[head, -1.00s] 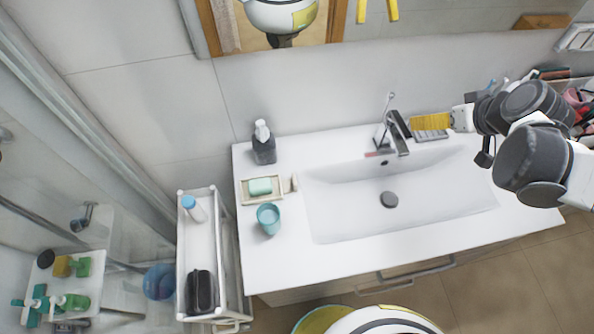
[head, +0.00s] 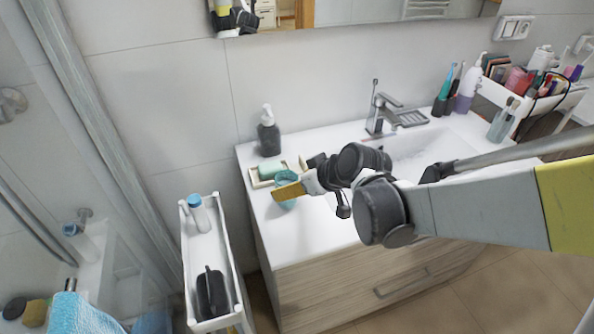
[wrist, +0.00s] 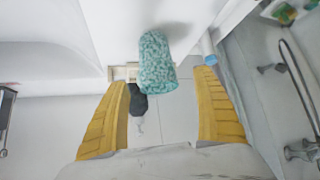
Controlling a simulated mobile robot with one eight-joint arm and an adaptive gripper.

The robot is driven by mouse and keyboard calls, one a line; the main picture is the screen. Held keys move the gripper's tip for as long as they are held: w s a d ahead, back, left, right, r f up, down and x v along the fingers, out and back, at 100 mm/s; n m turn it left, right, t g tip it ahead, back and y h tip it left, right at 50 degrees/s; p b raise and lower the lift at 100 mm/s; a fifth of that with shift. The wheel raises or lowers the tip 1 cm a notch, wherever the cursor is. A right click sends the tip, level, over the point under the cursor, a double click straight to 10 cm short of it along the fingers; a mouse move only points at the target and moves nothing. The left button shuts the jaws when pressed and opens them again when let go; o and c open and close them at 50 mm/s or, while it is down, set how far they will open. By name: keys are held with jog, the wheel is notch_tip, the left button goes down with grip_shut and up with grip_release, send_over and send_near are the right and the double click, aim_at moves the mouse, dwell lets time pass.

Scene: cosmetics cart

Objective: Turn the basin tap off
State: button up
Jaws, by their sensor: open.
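The basin tap (head: 383,118) stands at the back of the white basin (head: 430,150), chrome, with a thin upright lever (head: 375,90). A metal piece at the left edge of the wrist view (wrist: 6,108) looks like part of the tap. My gripper (head: 287,190) is well left of the tap, above the counter's left end. Its yellow fingers are apart in the wrist view (wrist: 163,84), with nothing held.
A soap dish (head: 257,182) with green soap and a dark dispenser (head: 269,137) stand at the counter's back left. A white cart (head: 190,262) is left of the counter. Toothbrushes (head: 445,88), bottles and a cosmetics cart (head: 515,98) are right of the tap.

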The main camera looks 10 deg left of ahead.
jog(key=b+x, duration=0.1)
jog(key=x, duration=0.2)
jog(key=b+x, duration=0.2)
jog(key=x, duration=0.1)
jog(key=shift+w+d+f, duration=0.15)
jog(key=shift+d+f, duration=0.1)
jog(key=shift+f, duration=0.05)
jog(key=shift+r, duration=0.1)
jog(key=c, duration=1.5)
